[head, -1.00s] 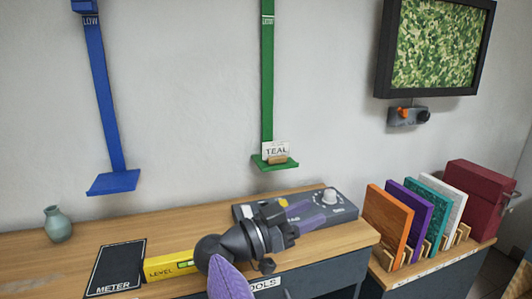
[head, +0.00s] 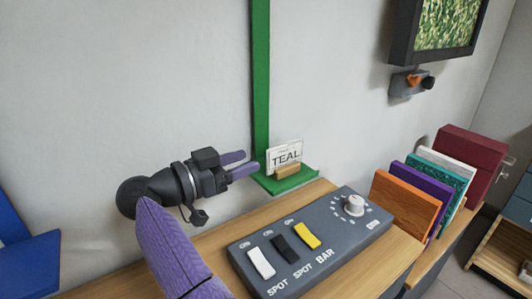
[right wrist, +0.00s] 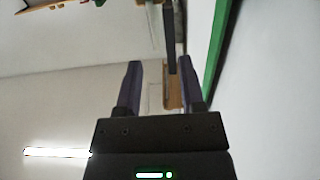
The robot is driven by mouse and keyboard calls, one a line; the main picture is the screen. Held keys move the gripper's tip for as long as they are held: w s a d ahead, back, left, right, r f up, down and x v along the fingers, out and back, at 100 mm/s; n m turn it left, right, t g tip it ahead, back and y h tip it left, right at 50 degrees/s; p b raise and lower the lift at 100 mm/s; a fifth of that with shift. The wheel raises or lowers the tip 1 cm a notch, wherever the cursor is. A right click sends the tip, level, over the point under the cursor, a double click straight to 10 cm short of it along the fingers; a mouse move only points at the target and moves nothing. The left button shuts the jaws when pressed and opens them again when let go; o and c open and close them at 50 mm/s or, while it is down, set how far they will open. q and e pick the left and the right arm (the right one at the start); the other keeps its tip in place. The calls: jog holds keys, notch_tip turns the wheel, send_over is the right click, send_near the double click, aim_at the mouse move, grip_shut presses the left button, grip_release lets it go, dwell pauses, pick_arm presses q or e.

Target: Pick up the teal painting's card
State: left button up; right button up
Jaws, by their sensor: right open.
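The teal painting's card (head: 285,156) is white with the word TEAL. It stands upright in a small wooden holder (head: 288,170) on the green shelf (head: 303,182) of the green wall strip. My right gripper (head: 250,163) is open and empty, just left of the card and at about its height, apart from it as far as I can tell. My left gripper is not in view.
A grey switch box (head: 310,243) with several controls lies on the wooden bench below the shelf. Coloured panels (head: 405,203) stand in a rack at the right. A blue shelf (head: 28,258) is at the lower left.

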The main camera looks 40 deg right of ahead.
jog(key=b, duration=0.3)
send_near(303, 140)
jog(key=d, duration=0.5)
jog(key=shift+s+d+f, duration=0.1)
jog(key=shift+c, duration=0.7)
grip_shut()
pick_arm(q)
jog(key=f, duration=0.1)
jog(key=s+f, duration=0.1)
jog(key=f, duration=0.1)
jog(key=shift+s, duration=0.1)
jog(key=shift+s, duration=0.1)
